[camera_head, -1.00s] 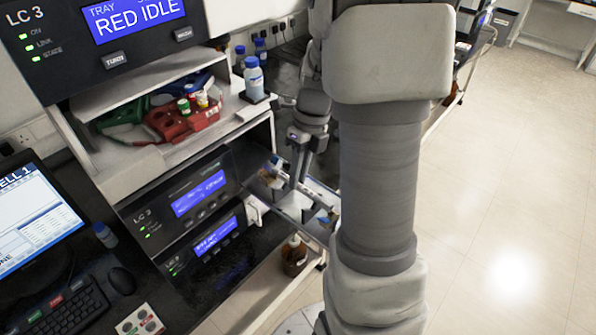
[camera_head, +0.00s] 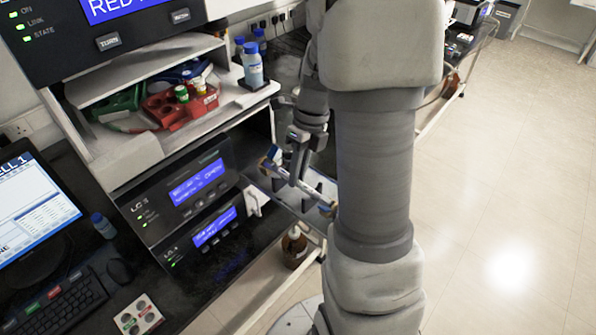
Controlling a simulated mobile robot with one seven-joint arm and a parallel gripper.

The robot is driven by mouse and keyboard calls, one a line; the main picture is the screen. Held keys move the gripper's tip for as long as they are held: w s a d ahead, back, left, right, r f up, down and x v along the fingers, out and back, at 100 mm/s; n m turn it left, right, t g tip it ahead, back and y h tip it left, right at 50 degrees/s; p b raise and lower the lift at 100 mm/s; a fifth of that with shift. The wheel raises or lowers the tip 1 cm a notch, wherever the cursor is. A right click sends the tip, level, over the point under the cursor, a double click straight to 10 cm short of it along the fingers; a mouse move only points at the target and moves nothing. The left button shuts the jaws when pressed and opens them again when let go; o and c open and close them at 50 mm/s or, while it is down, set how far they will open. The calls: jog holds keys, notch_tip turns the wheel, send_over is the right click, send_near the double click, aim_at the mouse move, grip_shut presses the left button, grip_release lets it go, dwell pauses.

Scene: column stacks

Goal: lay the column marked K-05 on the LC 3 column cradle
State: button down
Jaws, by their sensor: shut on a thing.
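My gripper (camera_head: 295,182) points down beside the LC 3 unit (camera_head: 172,198) and is shut on a slim column (camera_head: 311,195). The column lies roughly level, slanting from upper left to lower right, with coloured ends showing on both sides of the fingers. Its marking is too small to read. A pale open tray (camera_head: 318,180), probably the cradle, juts out from the unit's right side behind and around the gripper. My arm hides its right part. I cannot tell whether the column touches it.
A shelf above holds a red rack (camera_head: 178,103) and a blue-capped bottle (camera_head: 253,65). A brown bottle (camera_head: 294,246) stands below the gripper on a lower ledge. A white handle (camera_head: 253,201) sticks out from the unit. Open floor lies to the right.

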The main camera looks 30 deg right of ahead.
jog(key=shift+f, duration=0.45)
jog(key=c, duration=0.7)
grip_release()
jog(key=shift+c, duration=0.2)
jog(key=p+v, duration=0.1)
jog(key=v, duration=1.6)
jog(key=s+a+r+n+t+h, duration=0.1)
jog(key=s+a+n+t, duration=0.2)
jog(key=s+a+n, duration=0.4)
jog(key=s+a+r+n+t+h, duration=0.1)
jog(key=s+a+n+t, duration=0.2)
jog(key=n, duration=2.2)
jog(key=s+a, duration=0.4)
jog(key=shift+a+r+t+h, duration=0.3)
jog(key=shift+r+h, duration=0.1)
